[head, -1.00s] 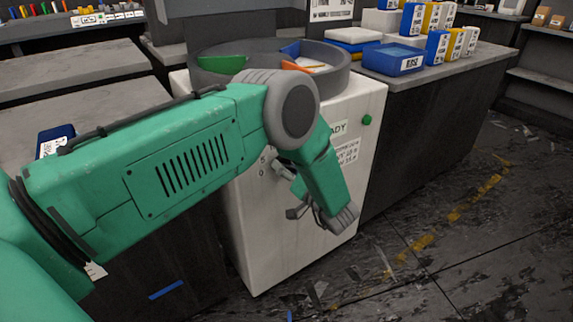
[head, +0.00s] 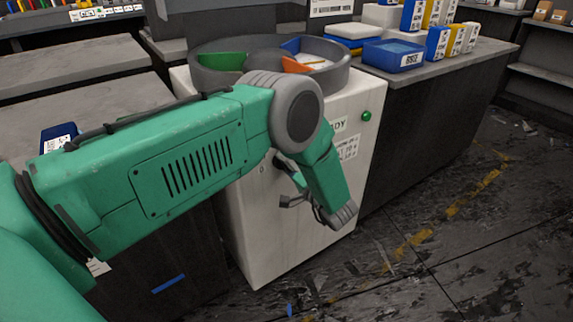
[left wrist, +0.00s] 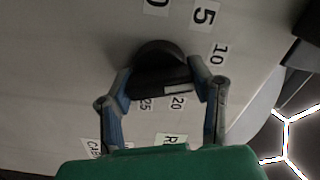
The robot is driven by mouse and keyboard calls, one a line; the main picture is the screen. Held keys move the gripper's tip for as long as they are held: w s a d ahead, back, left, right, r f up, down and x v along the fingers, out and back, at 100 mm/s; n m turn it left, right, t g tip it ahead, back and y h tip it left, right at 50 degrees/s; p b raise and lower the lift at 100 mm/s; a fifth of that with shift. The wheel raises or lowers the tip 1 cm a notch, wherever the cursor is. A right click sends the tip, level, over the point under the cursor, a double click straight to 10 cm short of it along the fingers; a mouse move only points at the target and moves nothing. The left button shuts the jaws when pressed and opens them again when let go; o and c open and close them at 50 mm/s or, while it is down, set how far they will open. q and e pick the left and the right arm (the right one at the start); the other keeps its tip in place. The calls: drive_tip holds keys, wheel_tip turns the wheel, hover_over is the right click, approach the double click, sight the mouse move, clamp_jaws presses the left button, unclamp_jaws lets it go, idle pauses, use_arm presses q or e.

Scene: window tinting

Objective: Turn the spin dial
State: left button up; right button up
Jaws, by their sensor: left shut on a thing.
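The spin dial (left wrist: 158,51) is a dark round knob with a raised bar on the pale front of a white machine (head: 255,235). Number labels 0, 5, 10, 20 and 25 show around it in the left wrist view. A pale mark sits toward the right end of the bar, near the 20 label. My left gripper (left wrist: 161,80) is shut on the dial, a finger at each end of the bar. My right gripper is not in view.
A round grey tub (head: 340,72) with coloured dividers tops the machine. A green button (head: 366,116) is at its upper right. A blue bin (head: 394,56) and several boxes stand on the right-hand counter (head: 450,60). The floor (head: 470,255) at right is mostly open.

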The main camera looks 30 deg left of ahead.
use_arm(q)
drive_tip(key=shift+w+d, duration=0.15)
drive_tip(key=o, duration=1)
drive_tip(key=shift+o, duration=0.9)
drive_tip(key=shift+w+f, duration=0.1)
drive_tip(key=v, duration=1.2)
drive_tip(key=shift+f, duration=0.1)
